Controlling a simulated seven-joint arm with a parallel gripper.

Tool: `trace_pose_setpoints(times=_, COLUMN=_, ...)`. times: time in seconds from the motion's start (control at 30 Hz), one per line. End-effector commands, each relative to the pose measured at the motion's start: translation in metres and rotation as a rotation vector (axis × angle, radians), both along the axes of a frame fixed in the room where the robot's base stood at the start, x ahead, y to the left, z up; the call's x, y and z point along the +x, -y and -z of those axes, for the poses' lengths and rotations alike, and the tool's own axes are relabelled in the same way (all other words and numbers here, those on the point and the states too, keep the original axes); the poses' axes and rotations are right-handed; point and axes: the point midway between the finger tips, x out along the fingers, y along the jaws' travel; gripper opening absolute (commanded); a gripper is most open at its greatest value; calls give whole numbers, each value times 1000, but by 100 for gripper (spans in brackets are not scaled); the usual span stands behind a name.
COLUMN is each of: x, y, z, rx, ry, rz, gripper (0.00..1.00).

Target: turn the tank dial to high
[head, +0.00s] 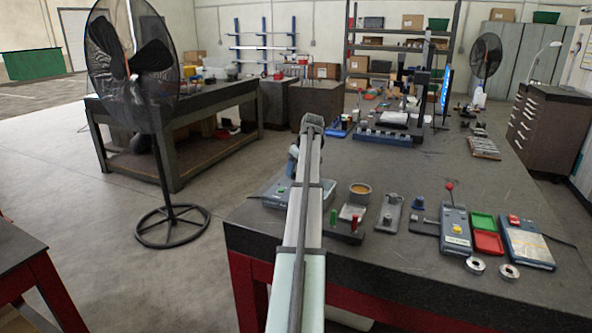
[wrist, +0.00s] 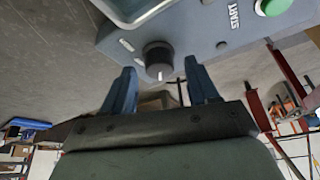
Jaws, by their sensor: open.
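The dial is a black round knob (wrist: 158,55) on the grey-blue front of the tank (wrist: 200,32) in the wrist view. A short white pointer line shows at the knob's lower edge in the picture. Small marks flank the knob, too small to read. My gripper (wrist: 159,67) is open, its two blue fingers on either side of the knob's lower edge, with a visible gap on both sides. In the head view the tank (head: 273,194) is partly behind my arm on the table's near left corner; the dial is hidden there.
A green button (wrist: 273,6) beside the word START is on the tank's front. In the head view, a round tan cup (head: 360,191), a block with green and red pegs (head: 346,229) and a grey box with a yellow button (head: 456,232) stand right of my arm.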

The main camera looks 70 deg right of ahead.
Motion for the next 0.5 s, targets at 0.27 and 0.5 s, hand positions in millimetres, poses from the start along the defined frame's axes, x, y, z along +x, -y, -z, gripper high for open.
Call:
trace_pose_setpoints(times=0.27, x=2, y=1, z=6, rx=0, ry=0, rz=0, gripper=59)
trace_pose_setpoints(times=0.5, x=2, y=1, z=6, rx=0, ry=0, rz=0, gripper=50)
